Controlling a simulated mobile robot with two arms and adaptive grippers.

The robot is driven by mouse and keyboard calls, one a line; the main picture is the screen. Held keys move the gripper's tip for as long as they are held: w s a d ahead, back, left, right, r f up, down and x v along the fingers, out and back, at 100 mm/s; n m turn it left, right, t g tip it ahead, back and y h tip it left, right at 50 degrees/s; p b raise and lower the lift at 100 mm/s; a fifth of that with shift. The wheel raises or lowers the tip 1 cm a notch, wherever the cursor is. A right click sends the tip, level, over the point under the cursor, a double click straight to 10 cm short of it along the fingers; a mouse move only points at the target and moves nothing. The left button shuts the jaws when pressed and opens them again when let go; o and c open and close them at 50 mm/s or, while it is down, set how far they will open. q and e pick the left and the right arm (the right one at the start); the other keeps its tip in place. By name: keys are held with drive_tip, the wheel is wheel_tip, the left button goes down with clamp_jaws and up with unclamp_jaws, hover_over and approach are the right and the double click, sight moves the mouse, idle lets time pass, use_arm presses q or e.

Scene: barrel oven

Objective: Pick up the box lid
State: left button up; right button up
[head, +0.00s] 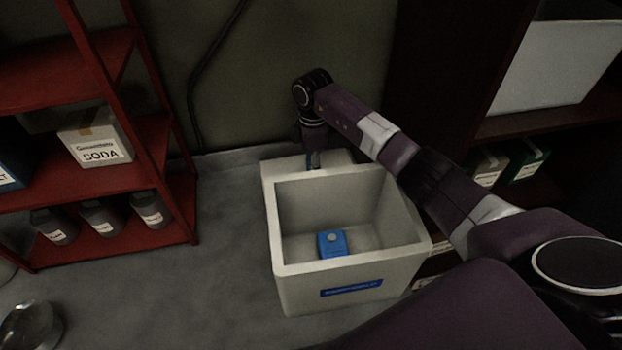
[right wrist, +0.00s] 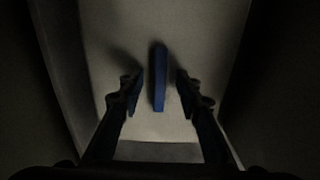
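The box lid (head: 341,158) is a pale panel behind the open box, partly hidden by the box wall and my gripper. In the right wrist view the pale lid (right wrist: 205,45) carries a raised blue bar (right wrist: 159,75), apparently its handle. My right gripper (head: 313,162) points down over the lid. In the right wrist view its fingers (right wrist: 158,92) are open, one on each side of the blue bar, with a gap on both sides. The white box (head: 300,290) is open, with a blue label on its front and a blue block (head: 332,243) inside. My left gripper is out of view.
A red shelf (head: 110,228) with a soda box (head: 96,140) and several dark bottles stands at the left. A dark shelf (head: 500,127) is at the right. A wall is close behind the lid. The grey floor (head: 170,295) left of the box is mostly clear.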

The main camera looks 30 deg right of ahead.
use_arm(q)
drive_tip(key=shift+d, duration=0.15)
use_arm(e)
drive_tip(key=shift+f, duration=0.1)
clamp_jaws()
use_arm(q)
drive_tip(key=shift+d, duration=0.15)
